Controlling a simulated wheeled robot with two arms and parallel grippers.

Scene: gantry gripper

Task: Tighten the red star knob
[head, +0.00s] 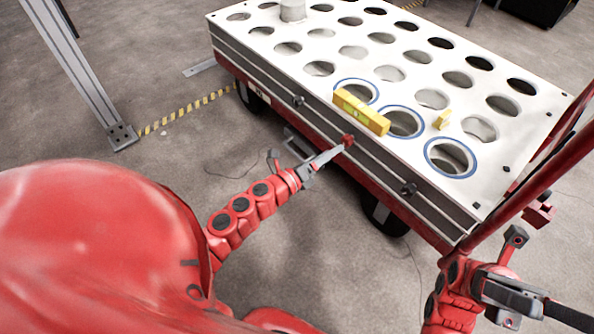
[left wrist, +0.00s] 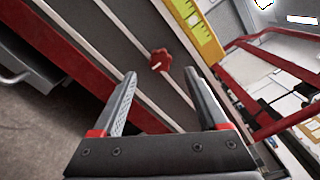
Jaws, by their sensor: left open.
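The red star knob (head: 348,140) sits on the grey side rail of the cart, below the yellow level. In the left wrist view the knob (left wrist: 161,59) shows between and just beyond the fingertips, with a pale mark on its face. My left gripper (head: 338,150) is open and points at the knob from the front of the cart. Its fingers (left wrist: 160,73) stand apart on either side of the knob's line, with nothing held. My right gripper (head: 540,300) is at the bottom right, away from the knob; its fingers are not clear.
The white perforated plate (head: 300,55) tops the cart. A yellow level (head: 361,111) and a small yellow piece (head: 442,120) lie on it. Black knobs (head: 297,101) and (head: 408,189) stick out of the same side. A metal post (head: 80,70) stands left; the floor before the cart is mostly clear.

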